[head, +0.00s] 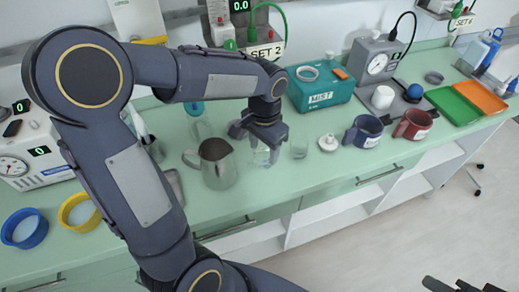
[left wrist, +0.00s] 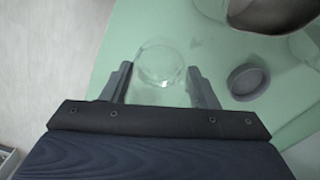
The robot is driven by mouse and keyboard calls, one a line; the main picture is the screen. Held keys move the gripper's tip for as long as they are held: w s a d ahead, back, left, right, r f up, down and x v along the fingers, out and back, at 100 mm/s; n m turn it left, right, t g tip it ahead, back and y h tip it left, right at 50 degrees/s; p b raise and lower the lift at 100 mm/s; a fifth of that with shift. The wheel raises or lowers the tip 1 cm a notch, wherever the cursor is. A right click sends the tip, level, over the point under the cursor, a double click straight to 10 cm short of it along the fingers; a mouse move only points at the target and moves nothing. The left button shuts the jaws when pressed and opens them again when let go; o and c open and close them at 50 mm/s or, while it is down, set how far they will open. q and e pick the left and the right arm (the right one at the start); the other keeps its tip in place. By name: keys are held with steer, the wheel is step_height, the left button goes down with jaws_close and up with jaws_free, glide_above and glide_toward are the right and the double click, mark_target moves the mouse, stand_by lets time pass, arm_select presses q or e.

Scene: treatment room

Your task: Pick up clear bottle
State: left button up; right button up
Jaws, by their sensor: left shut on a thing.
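The clear bottle (head: 264,157) stands on the green counter, between the metal pitcher and a small clear glass. It also shows in the left wrist view (left wrist: 159,66), seen from above as a round transparent shape between the fingers. My left gripper (head: 266,140) reaches down over it from above and is shut on it; the fingers flank it in the left wrist view (left wrist: 159,84). The gripper hides the bottle's top in the head view. My right gripper (head: 459,286) shows only as dark tips at the bottom right edge, apart from the counter.
The metal pitcher (head: 217,163) stands close left of the bottle. A clear glass (head: 298,148) and a white lidded dish (head: 327,143) stand close right. Blue mug (head: 364,132), red mug (head: 413,124) and teal MIST box (head: 322,92) are farther right. The counter's front strip is clear.

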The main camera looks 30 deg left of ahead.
arm_select(q)
steer(key=s+d+r, duration=0.2)
steer(key=d+r, duration=0.1)
steer(key=d, duration=0.2)
steer(key=s+d+r+b, duration=0.1)
steer(key=s+d+r, duration=0.1)
steer(key=d+r, duration=0.2)
steer(key=shift+s+d+r, duration=0.2)
steer(key=shift+s+d, duration=0.05)
steer(key=shift+d, duration=0.65)
steer(key=shift+d, duration=0.1)
steer(key=shift+f, duration=0.1)
